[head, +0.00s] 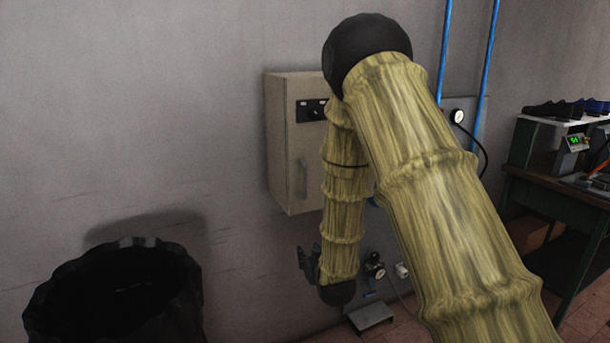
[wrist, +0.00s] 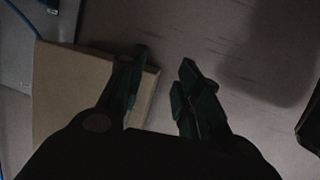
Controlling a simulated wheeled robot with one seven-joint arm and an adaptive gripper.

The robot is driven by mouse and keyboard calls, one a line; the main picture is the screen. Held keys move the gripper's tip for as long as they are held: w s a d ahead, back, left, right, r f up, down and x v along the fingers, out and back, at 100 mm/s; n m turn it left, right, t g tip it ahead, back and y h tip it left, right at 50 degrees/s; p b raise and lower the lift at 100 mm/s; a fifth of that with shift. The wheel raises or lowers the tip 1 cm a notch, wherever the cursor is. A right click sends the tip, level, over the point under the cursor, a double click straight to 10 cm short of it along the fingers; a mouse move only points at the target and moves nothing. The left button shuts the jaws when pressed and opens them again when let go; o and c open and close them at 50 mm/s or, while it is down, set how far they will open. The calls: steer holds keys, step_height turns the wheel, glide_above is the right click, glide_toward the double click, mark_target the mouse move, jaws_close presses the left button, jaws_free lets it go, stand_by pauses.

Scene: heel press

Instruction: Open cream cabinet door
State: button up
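The cream cabinet (head: 283,125) hangs on the grey wall, and my arm covers its right part. Its door looks shut, with a vertical handle (head: 301,178) low on the front and a dark control panel (head: 309,111) above. My gripper (head: 308,262) is below the cabinet in the head view, small and partly behind my arm. In the wrist view my gripper (wrist: 163,58) is open, with a gap between its fingers and nothing held. The cabinet (wrist: 75,95) shows there behind the left finger; its handle cannot be made out.
A black bin (head: 115,290) stands at the lower left. Blue pipes (head: 484,75) and a gauge (head: 458,116) are on the wall to the right. A green workbench (head: 555,190) stands at the far right. A small metal step (head: 371,317) is low by the wall.

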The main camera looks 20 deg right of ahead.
mark_target(305, 179)
steer(key=w+d+r+t+p, duration=0.1)
steer(key=w+d+r+t, duration=0.15)
steer(key=r, duration=0.65)
steer(key=w+d+r+t, duration=0.1)
steer(key=w+r, duration=0.2)
steer(key=r, duration=0.5)
steer(key=shift+m+h, duration=0.3)
steer(key=shift+h, duration=0.1)
steer(key=w+p, duration=0.1)
steer(key=w, duration=0.2)
steer(key=w+d+p, duration=0.1)
steer(key=w, duration=0.2)
steer(key=w+d+p, duration=0.1)
steer(key=w, duration=0.3)
steer(key=shift+d, duration=0.1)
jaws_close()
